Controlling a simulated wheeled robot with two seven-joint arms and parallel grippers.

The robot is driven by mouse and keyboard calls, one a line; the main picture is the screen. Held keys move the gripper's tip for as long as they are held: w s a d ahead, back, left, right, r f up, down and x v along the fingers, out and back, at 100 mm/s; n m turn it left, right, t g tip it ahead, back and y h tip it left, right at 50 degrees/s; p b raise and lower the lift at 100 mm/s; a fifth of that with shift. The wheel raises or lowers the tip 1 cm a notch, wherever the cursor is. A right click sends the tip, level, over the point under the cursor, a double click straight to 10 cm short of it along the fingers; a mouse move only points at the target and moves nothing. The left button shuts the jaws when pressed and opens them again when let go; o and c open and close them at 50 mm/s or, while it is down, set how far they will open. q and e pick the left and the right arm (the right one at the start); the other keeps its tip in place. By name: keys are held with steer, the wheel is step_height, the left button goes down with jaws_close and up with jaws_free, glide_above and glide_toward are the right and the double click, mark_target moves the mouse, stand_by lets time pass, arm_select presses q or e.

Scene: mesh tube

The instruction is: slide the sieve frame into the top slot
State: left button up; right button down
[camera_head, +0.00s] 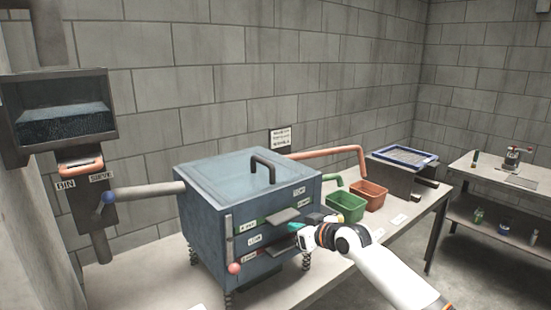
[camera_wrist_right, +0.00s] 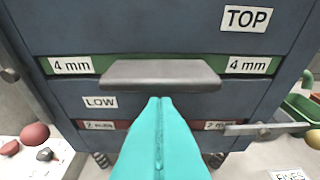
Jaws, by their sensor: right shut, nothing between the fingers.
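The blue-grey shaker box (camera_head: 205,235) stands on the bench with a TOP and a LOW slot in its front. A green 4 mm sieve frame (camera_wrist_right: 102,61) sits in the top slot, its front strip looking about flush with the box face. Its grey handle (camera_wrist_right: 160,74) sticks out. A red 2 mm frame (camera_wrist_right: 122,126) sits in the low slot, partly hidden behind my fingers. My right gripper (camera_head: 297,228), with teal fingers, is shut and empty in front of the box. In the right wrist view, its fingertips (camera_wrist_right: 160,100) appear just below the handle; contact cannot be told. My left gripper is out of view.
A blue-rimmed mesh frame (camera_head: 405,154) lies on a grey block at the bench's far right. Green (camera_head: 346,206) and red (camera_head: 369,194) bins stand behind my right arm. A metal latch bar (camera_wrist_right: 268,129) crosses the lower right front. A side shelf (camera_head: 500,175) holds small items.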

steer(key=s+d+p, duration=0.4)
steer(key=s+p, duration=0.1)
steer(key=shift+s, duration=0.25)
stand_by(0.3)
steer(key=shift+d, duration=0.1)
